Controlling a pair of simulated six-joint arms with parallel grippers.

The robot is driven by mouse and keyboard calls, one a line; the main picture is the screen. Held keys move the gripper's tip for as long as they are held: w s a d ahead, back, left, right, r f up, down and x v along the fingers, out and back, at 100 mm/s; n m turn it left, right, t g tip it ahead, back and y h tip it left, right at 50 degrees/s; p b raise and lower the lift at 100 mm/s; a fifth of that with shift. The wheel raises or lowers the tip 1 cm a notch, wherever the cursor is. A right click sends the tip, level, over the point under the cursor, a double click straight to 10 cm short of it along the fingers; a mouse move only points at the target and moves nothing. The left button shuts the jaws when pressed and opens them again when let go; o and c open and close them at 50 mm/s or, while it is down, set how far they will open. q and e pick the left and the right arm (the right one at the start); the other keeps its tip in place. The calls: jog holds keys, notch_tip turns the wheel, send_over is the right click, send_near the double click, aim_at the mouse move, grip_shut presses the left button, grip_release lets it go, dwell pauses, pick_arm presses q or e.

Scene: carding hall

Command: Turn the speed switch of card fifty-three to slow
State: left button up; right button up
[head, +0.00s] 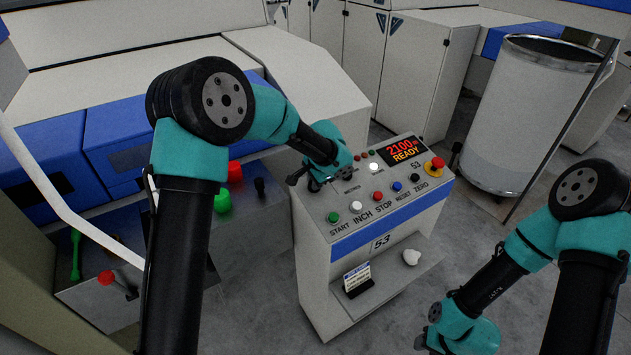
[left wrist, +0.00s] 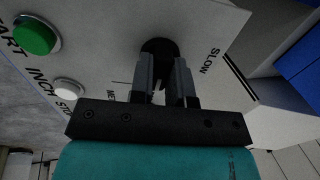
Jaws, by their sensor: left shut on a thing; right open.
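The control desk of card fifty-three (head: 318,262) stands in the middle of the head view, marked 53. Its display (head: 403,149) reads 21.00 and READY. My left gripper (head: 312,182) is at the upper left of the sloped panel. In the left wrist view its fingers (left wrist: 166,82) are shut on the black round speed switch (left wrist: 157,47). The word SLOW is printed to the right of the switch. The fingers hide part of the knob, and its pointer cannot be made out. My right gripper (head: 428,335) is open, low at the right, away from the desk.
A green start button (head: 333,217), white inch button (head: 356,206), red stop button and blue reset button line the panel front. A red emergency button (head: 437,164) sits at its right corner. A card holder (head: 358,279) and white fluff (head: 411,257) lie on the lower shelf.

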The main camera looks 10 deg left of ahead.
pick_arm(q)
grip_shut()
jog(key=shift+n, duration=0.3)
jog(key=n, duration=0.7)
jog(key=shift+n, duration=0.4)
jog(key=n, duration=0.4)
jog(key=shift+n, duration=0.3)
jog(key=n, duration=0.4)
jog(key=shift+n, duration=0.4)
